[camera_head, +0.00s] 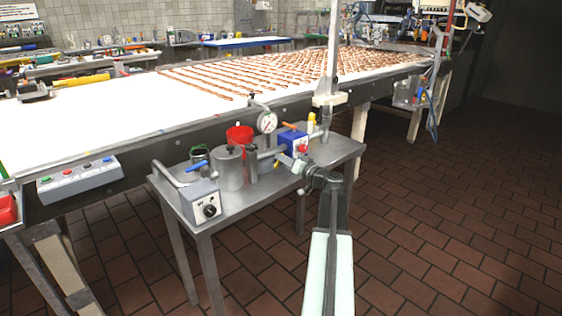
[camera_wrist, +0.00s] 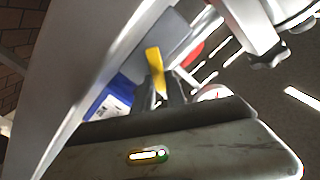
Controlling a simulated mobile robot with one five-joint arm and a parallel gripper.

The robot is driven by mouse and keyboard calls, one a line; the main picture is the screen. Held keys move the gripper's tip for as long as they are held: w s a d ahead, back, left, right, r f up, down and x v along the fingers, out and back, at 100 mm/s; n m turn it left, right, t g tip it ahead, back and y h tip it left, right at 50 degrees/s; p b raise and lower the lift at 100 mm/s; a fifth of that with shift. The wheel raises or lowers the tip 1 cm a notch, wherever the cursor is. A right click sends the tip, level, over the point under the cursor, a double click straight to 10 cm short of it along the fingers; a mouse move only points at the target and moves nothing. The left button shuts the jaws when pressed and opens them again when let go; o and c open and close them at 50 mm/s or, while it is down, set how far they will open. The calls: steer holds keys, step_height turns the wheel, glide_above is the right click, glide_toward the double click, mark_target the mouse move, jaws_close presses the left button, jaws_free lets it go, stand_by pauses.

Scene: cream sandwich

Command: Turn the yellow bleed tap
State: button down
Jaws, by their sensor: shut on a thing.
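The yellow tap handle (camera_wrist: 155,68) stands up in the middle of the wrist view. Its lower end is between the dark fingers of my gripper (camera_wrist: 160,98), which are shut on it. In the head view my gripper (camera_head: 290,160) reaches the pipework at the front right of the steel table (camera_head: 262,184). There I cannot clearly make out the tap in the jaws.
A blue box (camera_head: 291,141) with a red knob stands close behind my gripper; its blue side (camera_wrist: 108,98) is near the fingers. Floor is clear to the right.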

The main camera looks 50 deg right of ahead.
steer(key=c, duration=1.4)
jaws_free()
steer(key=shift+o, duration=0.2)
steer(key=s, duration=0.7)
steer(key=shift+s+a, duration=0.3)
steer(key=shift+s, duration=0.05)
